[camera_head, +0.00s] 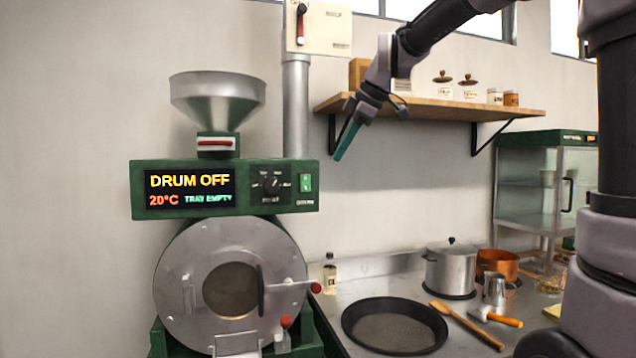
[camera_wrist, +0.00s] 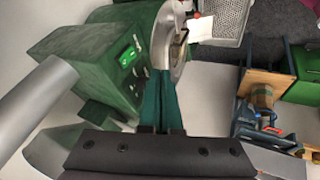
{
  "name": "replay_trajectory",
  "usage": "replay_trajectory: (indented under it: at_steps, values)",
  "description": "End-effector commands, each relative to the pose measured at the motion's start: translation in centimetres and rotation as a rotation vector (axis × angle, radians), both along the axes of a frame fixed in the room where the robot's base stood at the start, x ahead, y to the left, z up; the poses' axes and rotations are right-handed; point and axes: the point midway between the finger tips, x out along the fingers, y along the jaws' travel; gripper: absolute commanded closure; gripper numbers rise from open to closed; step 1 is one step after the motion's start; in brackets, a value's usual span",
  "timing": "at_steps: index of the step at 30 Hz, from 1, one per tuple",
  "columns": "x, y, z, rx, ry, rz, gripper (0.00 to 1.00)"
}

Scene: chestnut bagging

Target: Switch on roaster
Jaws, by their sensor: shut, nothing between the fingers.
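The roaster (camera_head: 168,171) stands at the left in the head view, with a steel hopper (camera_head: 218,95) on top and a round drum front (camera_head: 190,255) below. Its display (camera_head: 190,189) reads DRUM OFF, 20°C, TRAY EMPTY. A black dial (camera_head: 270,185) and a green rocker switch (camera_head: 305,182) sit right of the display. The switch also shows lit green in the wrist view (camera_wrist: 128,53). My gripper (camera_head: 341,155) is shut and empty, right of the roaster's control panel and apart from it, pointing down. In the wrist view its teal fingers (camera_wrist: 161,75) are together.
A wall shelf (camera_head: 440,106) with jars is behind my arm. On the steel counter are a black round pan (camera_head: 394,326), a lidded pot (camera_head: 450,268), a copper pan (camera_head: 498,262), a wooden spoon (camera_head: 466,325) and a small bottle (camera_head: 329,274). A steel pipe (camera_head: 296,110) rises behind the panel.

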Motion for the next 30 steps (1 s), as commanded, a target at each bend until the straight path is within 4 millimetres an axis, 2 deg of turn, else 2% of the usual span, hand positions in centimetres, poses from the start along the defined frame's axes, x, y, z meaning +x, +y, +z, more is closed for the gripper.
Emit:
replay_trajectory:
  at_steps: [5,19,23,30]
  values:
    - [1.1,1.5,0.3,-0.019,-0.039,0.115,1.00]
    - [1.3,1.8,-0.2,-0.022,-0.043,0.129,1.00]
    - [1.8,2.6,-1.6,-0.022,-0.041,0.130,1.00]
    - [3.5,5.1,-5.8,-0.023,-0.040,0.130,1.00]
